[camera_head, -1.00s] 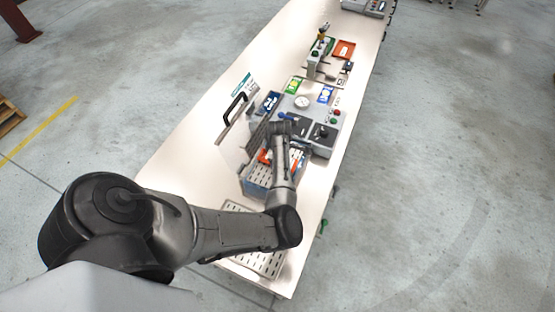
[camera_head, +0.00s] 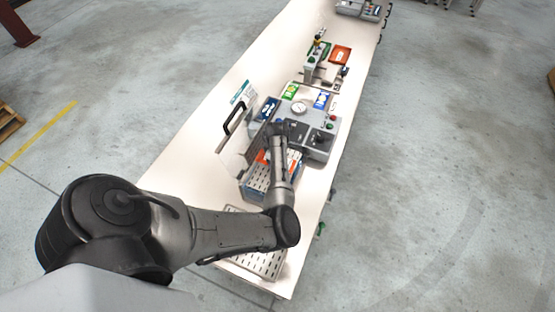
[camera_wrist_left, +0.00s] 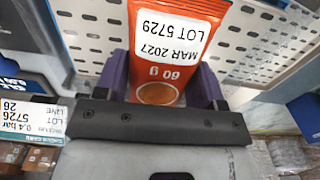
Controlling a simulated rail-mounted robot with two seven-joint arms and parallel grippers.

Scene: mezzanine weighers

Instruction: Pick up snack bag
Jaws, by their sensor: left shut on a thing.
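The snack bag (camera_wrist_left: 165,55) is orange-red with a white label reading LOT 5729 and MAR 2027, and "60 g" below it. It fills the upper middle of the left wrist view. My left gripper (camera_wrist_left: 160,82) is shut on it, with a purple finger on each side. In the head view a little orange (camera_head: 262,157) shows beside my forearm, over the perforated grey tray (camera_head: 256,190). My wrist and forearm hide most of the bag there, and the fingers cannot be made out. My right gripper is in neither view.
A grey machine with a dial (camera_head: 299,108) stands just beyond the arm. A panel with a black handle (camera_head: 235,119) stands on the left. Blue, green and yellow packets lie around the machine. Another perforated tray (camera_head: 265,264) is at the near end; the table's left side is clear.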

